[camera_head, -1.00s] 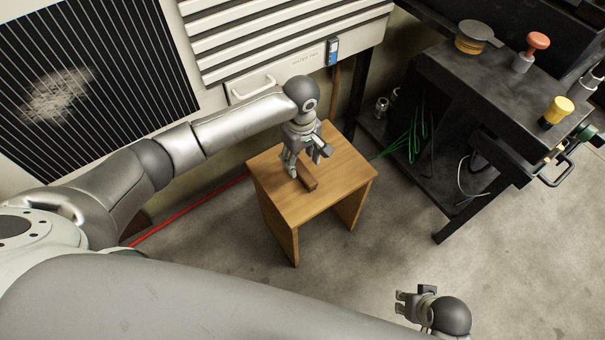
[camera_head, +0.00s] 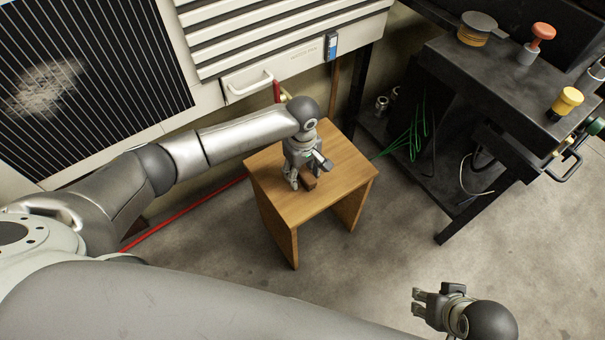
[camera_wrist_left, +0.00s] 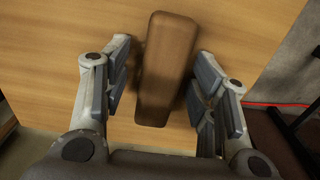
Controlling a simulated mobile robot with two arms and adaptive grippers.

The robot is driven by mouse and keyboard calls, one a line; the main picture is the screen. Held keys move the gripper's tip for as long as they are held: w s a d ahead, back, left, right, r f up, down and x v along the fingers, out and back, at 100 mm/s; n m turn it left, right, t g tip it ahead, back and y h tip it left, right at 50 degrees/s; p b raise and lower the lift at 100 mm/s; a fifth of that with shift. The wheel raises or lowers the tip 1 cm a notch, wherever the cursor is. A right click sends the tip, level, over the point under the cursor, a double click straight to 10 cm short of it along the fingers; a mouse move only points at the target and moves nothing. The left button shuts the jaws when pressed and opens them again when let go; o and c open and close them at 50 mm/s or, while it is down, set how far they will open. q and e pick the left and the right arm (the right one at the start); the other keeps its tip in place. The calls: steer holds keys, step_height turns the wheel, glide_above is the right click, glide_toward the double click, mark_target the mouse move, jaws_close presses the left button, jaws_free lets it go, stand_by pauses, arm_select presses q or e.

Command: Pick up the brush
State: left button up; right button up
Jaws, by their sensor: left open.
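The brush (camera_wrist_left: 167,65) is a brown, block-shaped piece lying on the small wooden table. In the left wrist view it lies lengthwise between the fingers of my left gripper (camera_wrist_left: 160,95), with a gap on each side. That gripper is open. In the head view the left gripper (camera_head: 301,182) points down over the table, and the brush (camera_head: 309,181) is partly hidden by it. My right gripper (camera_head: 417,301) is at the lower right, well away from the table, with its fingers apart and nothing between them.
The wooden table (camera_head: 345,163) has bare room around the brush. A dark workbench (camera_head: 490,75) with stamp-like tools stands at the right, with green cable (camera_head: 412,140) below. A white cabinet with a handle (camera_head: 248,86) is behind. A red hose (camera_head: 185,218) lies on the floor.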

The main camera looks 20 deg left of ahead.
mark_target(303, 171)
arm_select(q)
steer(key=shift+c, duration=0.3)
steer(key=c, duration=1.1)
steer(key=shift+r, duration=0.45)
step_height(303, 171, up, 3)
steer(key=shift+s+d+f+p, duration=0.1)
steer(key=shift+s+p, duration=0.05)
steer(key=shift+p, duration=0.65)
steer(key=s+d+r+p, duration=0.1)
steer(key=s+r, duration=0.2)
steer(key=s, duration=0.1)
steer(key=s+r+p, duration=0.2)
steer(key=s+r, duration=0.1)
steer(key=s, duration=0.2)
steer(key=s+d+r+p, duration=0.1)
steer(key=s+r+p, duration=0.1)
steer(key=s+r, duration=0.1)
steer(key=shift+s+d+r, duration=0.2)
steer(key=shift+s+d, duration=0.15)
steer(key=shift+s, duration=0.35)
arm_select(e)
steer(key=s+f, duration=0.2)
steer(key=f, duration=0.9)
steer(key=s+f+g, duration=0.1)
steer(key=s+f, duration=0.1)
steer(key=f, duration=0.9)
steer(key=shift+s+d+f, duration=0.15)
steer(key=shift+s+d, duration=0.05)
steer(key=shift+s, duration=0.15)
